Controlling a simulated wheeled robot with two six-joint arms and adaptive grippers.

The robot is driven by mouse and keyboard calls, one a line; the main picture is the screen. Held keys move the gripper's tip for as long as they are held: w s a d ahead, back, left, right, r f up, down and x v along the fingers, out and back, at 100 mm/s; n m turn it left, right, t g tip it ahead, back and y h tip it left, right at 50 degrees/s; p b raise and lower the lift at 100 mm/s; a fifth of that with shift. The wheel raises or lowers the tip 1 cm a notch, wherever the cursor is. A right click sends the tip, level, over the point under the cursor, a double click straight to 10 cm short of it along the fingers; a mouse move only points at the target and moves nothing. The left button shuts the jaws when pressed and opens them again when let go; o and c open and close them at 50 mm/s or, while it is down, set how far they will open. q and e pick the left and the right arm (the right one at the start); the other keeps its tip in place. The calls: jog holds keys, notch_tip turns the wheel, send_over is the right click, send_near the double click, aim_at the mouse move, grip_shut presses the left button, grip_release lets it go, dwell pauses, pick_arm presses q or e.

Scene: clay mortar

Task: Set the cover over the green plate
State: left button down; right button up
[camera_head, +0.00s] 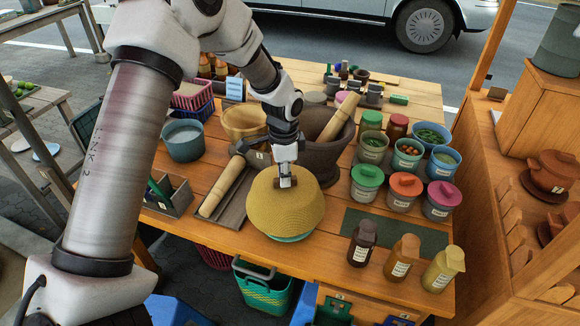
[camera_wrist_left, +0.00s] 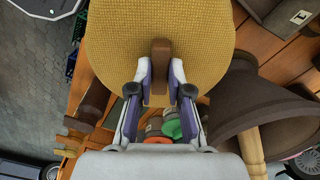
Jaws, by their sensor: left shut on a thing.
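The cover (camera_head: 285,210) is a yellow woven dome with a brown knob on top. It is over the green plate (camera_head: 291,237), whose pale green rim shows beneath its front edge. I cannot tell whether the cover rests fully on the plate. My left gripper (camera_head: 286,182) comes from above and is shut on the cover's knob. In the left wrist view the fingers (camera_wrist_left: 160,92) close on the brown knob, and the woven cover (camera_wrist_left: 205,45) fills the upper middle. The rest of the plate is hidden under the cover. My right gripper is not in view.
A large clay mortar (camera_head: 326,136) with a wooden pestle stands just behind the cover. A tray with a rolling pin (camera_head: 222,186) lies to the left. Lidded jars (camera_head: 403,190) stand to the right, and three bottles (camera_head: 402,260) stand at the front right. The table's front edge is close.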

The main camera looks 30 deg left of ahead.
pick_arm(q)
jog(key=f+b, duration=0.1)
jog(key=w+f+b, duration=0.1)
jog(key=f, duration=0.1)
jog(key=f+b, duration=0.1)
jog(key=shift+w+d+f, duration=0.15)
jog(key=shift+d+f, duration=0.15)
jog(key=shift+f, duration=0.05)
jog(key=f, duration=0.1)
jog(key=f+b, duration=0.1)
jog(key=shift+s+a+f, duration=0.2)
jog(key=shift+f, duration=0.2)
jog(key=shift+w+f, duration=0.25)
jog(key=shift+f, duration=0.25)
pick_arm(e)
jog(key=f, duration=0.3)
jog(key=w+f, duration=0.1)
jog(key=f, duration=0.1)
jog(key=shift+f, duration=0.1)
pick_arm(q)
jog(key=shift+s+r, duration=0.15)
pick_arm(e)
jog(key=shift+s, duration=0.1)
pick_arm(q)
jog(key=c, duration=1)
grip_release()
